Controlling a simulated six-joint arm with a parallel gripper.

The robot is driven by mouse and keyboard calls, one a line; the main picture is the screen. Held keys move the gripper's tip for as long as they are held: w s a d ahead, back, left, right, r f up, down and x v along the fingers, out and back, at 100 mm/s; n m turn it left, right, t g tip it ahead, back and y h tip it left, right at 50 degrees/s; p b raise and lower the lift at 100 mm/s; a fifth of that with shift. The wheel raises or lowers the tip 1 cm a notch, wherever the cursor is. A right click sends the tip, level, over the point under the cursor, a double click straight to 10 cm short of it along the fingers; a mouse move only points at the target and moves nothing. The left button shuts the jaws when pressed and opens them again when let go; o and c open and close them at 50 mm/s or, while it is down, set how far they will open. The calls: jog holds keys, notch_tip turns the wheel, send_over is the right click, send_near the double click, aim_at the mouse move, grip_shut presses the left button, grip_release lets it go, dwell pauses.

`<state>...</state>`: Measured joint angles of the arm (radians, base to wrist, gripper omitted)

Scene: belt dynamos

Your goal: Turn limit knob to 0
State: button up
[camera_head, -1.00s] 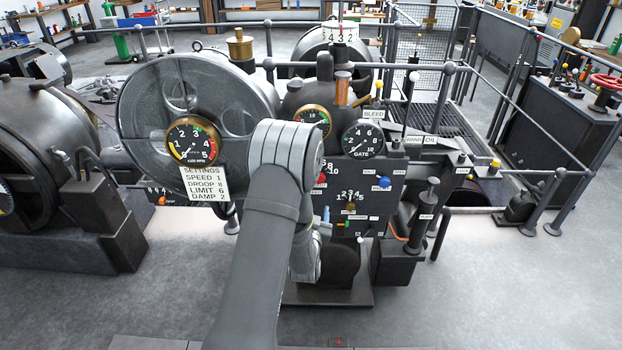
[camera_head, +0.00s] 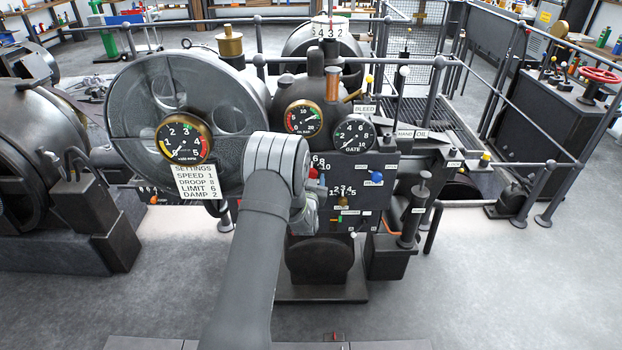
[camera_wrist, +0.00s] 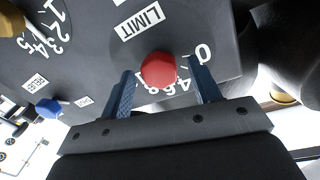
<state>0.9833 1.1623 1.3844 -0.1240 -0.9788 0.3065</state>
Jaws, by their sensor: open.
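The red limit knob (camera_wrist: 158,70) shows in the wrist view, on the dark panel below the LIMIT label (camera_wrist: 141,20). Around it are white numbers, with the 0 (camera_wrist: 203,53) at its right. My gripper (camera_wrist: 166,82) is open, with one blue finger on each side of the knob and visible gaps between. Contact with the knob is not visible. The knob's pointer cannot be made out.
A blue knob (camera_wrist: 49,108) and a brass knob (camera_wrist: 10,22) with its own dial numbers sit on the same panel. A settings card (camera_head: 196,183) hangs below the left gauge and reads LIMIT 6. Gauges (camera_head: 354,133) stand above the panel. A black post (camera_head: 414,210) stands at its right.

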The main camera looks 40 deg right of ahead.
jog(key=shift+c, duration=0.5)
jog(key=c, duration=0.9)
jog(key=shift+n, duration=0.3)
jog(key=shift+f+n+t, duration=0.1)
jog(key=shift+n+t, duration=0.3)
jog(key=shift+n, duration=3.45)
jog(key=shift+n+t, duration=0.4)
jog(key=shift+n, duration=3.45)
